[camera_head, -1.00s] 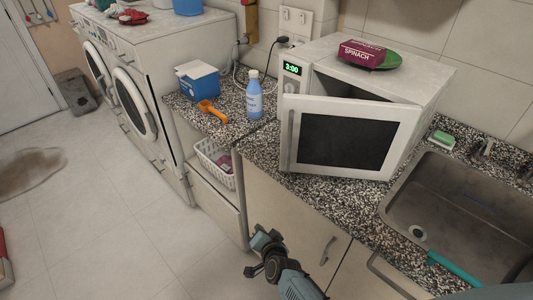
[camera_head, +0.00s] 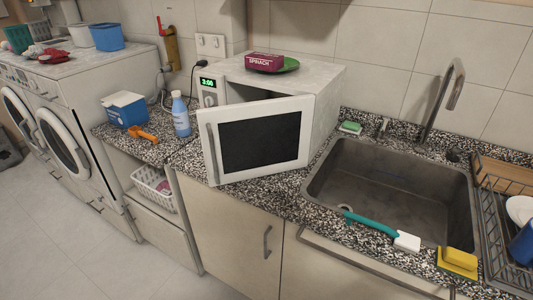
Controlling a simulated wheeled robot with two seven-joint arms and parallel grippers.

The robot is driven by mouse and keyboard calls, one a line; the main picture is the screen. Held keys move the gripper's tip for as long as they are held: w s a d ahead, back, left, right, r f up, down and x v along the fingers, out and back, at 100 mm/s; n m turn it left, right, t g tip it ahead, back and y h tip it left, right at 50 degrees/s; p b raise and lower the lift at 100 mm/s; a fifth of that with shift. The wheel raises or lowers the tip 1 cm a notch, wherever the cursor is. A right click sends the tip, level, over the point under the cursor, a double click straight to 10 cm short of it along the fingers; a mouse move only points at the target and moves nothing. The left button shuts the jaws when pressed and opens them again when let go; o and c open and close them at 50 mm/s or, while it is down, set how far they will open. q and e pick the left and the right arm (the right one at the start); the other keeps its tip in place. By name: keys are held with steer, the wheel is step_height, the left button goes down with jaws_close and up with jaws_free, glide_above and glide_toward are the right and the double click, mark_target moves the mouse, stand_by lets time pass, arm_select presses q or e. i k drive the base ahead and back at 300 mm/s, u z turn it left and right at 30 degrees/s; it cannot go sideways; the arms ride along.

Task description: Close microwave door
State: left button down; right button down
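The white microwave (camera_head: 290,90) stands on the speckled counter, left of the sink, with a green clock reading 3:00. Its door (camera_head: 258,143) has a dark window and hangs partly open, swung out toward the front of the counter. The door's handle (camera_head: 212,155) is on its left edge. A gap shows between door and body on the left and along the top. Neither of my grippers is in this view now.
The sink (camera_head: 390,190) and a teal brush (camera_head: 370,223) are right.

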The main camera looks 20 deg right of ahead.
mark_target(248, 141)
steer(key=z, duration=1.15)
steer(key=i, duration=0.6)
steer(key=u, duration=0.4)
